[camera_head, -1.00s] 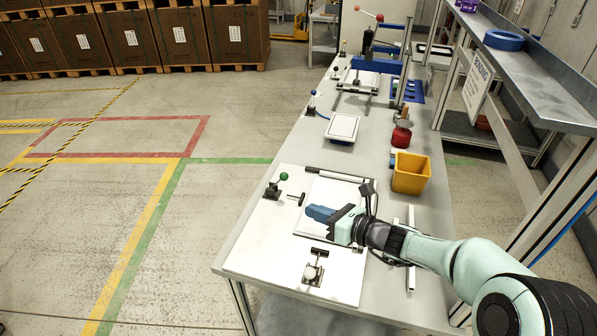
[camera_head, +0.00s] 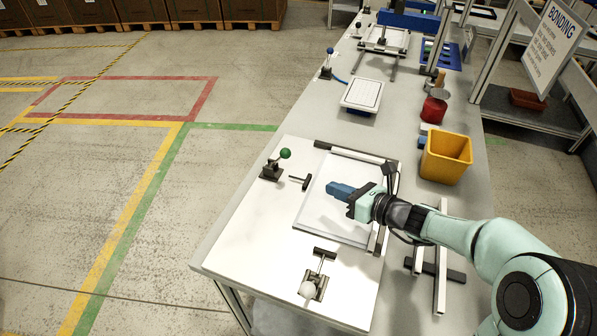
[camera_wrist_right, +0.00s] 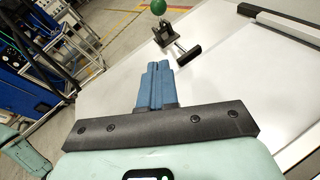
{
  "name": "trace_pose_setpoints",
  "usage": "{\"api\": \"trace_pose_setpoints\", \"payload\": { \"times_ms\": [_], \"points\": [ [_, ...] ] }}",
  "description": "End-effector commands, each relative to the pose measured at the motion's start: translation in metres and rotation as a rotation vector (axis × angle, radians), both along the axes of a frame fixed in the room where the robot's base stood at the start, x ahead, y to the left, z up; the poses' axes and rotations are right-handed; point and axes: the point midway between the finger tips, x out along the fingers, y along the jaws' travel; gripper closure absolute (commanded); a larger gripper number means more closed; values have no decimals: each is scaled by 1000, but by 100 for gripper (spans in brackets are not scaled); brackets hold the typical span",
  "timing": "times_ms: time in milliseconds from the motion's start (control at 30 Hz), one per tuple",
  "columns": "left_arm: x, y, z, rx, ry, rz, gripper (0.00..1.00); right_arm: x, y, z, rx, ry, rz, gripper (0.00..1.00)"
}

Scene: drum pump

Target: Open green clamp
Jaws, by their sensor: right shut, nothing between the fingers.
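The green clamp (camera_head: 275,167) stands at the left edge of the white board on the bench. Its green ball knob is raised on top, and a black T-shaped end (camera_head: 300,182) points right over the board. The clamp also shows at the top of the right wrist view (camera_wrist_right: 165,30). My right gripper (camera_head: 330,190) is over the framed panel, to the right of and nearer than the clamp, apart from it. Its blue fingers are together with nothing between them; they also show in the right wrist view (camera_wrist_right: 157,70).
A second clamp with a white knob (camera_head: 314,283) is at the board's near side. The framed panel (camera_head: 325,220) lies under my right gripper. A yellow bin (camera_head: 445,157), a red container (camera_head: 433,108) and a small white plate (camera_head: 362,95) stand farther back.

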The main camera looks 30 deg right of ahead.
Motion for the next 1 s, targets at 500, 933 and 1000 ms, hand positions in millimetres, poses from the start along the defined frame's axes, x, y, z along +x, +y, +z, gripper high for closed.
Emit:
{"api": "trace_pose_setpoints", "payload": {
  "times_ms": [500, 933, 1000],
  "points": [
    [1, -1, 0, -1, -4, -2, 57, 12, 4, -3, 0, 1, 2, 100],
    [3, -1, -4, 0, -11, 0, 57, 91, 34, -28, 3, 1, 2, 100],
    [3, -1, 0, 0, -9, -1, 57, 102, 36, -20, 0, -1, 1, 100]
  ]
}}
